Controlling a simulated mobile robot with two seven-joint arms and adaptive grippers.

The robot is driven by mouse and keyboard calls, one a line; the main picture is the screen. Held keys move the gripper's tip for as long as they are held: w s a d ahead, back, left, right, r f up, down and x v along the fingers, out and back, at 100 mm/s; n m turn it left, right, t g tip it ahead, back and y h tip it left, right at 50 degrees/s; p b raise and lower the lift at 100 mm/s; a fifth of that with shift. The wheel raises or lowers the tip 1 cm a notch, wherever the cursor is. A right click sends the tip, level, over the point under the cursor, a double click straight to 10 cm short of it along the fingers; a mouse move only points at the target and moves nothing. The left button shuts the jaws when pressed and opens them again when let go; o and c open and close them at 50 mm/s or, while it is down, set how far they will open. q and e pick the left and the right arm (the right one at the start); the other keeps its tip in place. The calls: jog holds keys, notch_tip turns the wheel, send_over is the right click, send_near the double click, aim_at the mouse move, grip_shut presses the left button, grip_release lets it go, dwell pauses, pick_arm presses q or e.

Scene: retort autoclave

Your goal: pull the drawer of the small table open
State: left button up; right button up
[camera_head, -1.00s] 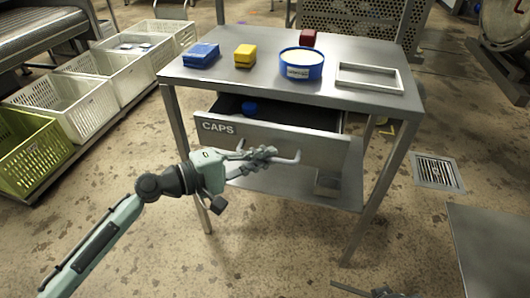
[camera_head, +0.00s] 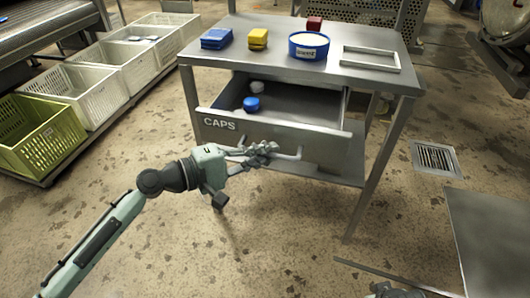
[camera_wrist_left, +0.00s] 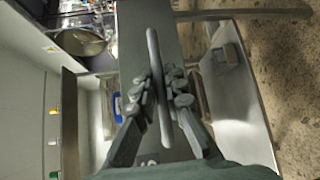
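The small metal table (camera_head: 250,66) stands in the middle of the head view. Its drawer, labelled CAPS (camera_head: 270,139), is out toward me, with its inside showing. A blue cap (camera_head: 251,104) and a whitish cap (camera_head: 257,87) lie in it. The drawer's bar handle (camera_head: 285,155) crosses its front. My left gripper (camera_head: 262,152) is shut on this handle. In the left wrist view its fingers (camera_wrist_left: 158,92) lie on both sides of the handle bar (camera_wrist_left: 154,60). A part of my right gripper (camera_head: 395,291) shows at the bottom edge; its fingers are not clear.
Crates (camera_head: 85,92) stand at left. A metal surface (camera_head: 495,235) is at lower right. Floor before the drawer is clear.

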pick_arm(q)
jog(key=o, duration=0.4)
jog(key=v, duration=1.2)
